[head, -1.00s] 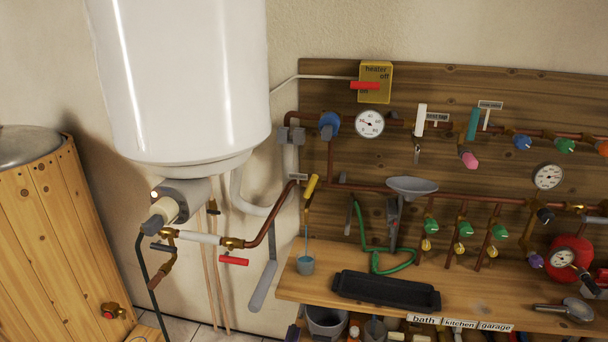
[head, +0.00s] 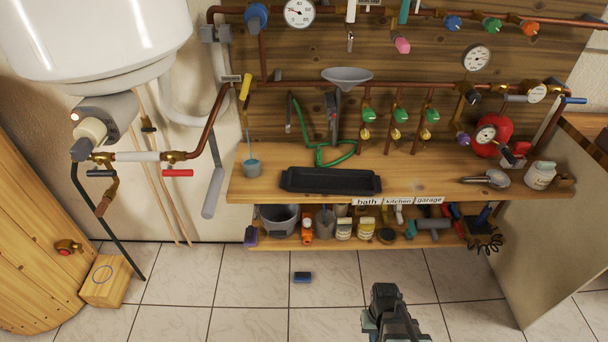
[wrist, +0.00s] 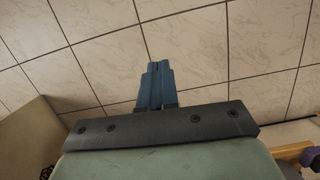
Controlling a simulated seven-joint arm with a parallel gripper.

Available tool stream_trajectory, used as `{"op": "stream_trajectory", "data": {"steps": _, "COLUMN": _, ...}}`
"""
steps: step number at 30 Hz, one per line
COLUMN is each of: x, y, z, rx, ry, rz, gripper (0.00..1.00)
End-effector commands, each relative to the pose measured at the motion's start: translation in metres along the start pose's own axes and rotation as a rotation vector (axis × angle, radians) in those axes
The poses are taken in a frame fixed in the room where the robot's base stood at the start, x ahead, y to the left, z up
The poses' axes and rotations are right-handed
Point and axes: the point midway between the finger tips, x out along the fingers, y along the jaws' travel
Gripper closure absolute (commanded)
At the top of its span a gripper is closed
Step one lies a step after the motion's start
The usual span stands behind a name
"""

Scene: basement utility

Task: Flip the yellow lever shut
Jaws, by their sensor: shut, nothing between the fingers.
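The yellow lever (head: 245,87) sits on a small brass tap at the left end of the wooden board, standing steeply and tilted slightly. A thin blue stream runs down below the tap into a small grey cup (head: 252,169) on the shelf. My gripper (wrist: 156,72) is shut and empty, with its blue fingers together over floor tiles in the wrist view. In the head view, a dark part of my arm shows at the bottom, well below and right of the lever. The lever is not in the wrist view.
A black tray (head: 330,181), a grey funnel (head: 347,75) and a green hose (head: 336,160) are right of the cup. A red-handled valve (head: 178,173) and a grey paddle handle (head: 213,192) are to its left.

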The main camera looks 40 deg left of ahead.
Motion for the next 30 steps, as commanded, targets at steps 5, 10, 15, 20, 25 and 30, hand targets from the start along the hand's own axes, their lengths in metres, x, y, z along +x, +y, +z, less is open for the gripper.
{"op": "stream_trajectory", "data": {"steps": 5, "x": -0.032, "y": -0.04, "z": -0.04, "rx": -0.09, "ry": 0.069, "rz": 0.028, "gripper": 1.0}}
{"op": "stream_trajectory", "data": {"steps": 10, "x": -0.065, "y": -0.081, "z": -0.073, "rx": -0.174, "ry": 0.136, "rz": 0.059, "gripper": 1.0}}
{"op": "stream_trajectory", "data": {"steps": 15, "x": -0.103, "y": -0.127, "z": -0.103, "rx": -0.259, "ry": 0.206, "rz": 0.093, "gripper": 1.0}}
{"op": "stream_trajectory", "data": {"steps": 20, "x": -0.141, "y": -0.172, "z": -0.127, "rx": -0.335, "ry": 0.275, "rz": 0.126, "gripper": 1.0}}
{"op": "stream_trajectory", "data": {"steps": 25, "x": -0.184, "y": -0.223, "z": -0.148, "rx": -0.413, "ry": 0.351, "rz": 0.163, "gripper": 1.0}}
{"op": "stream_trajectory", "data": {"steps": 30, "x": -0.232, "y": -0.276, "z": -0.163, "rx": -0.484, "ry": 0.431, "rz": 0.202, "gripper": 1.0}}
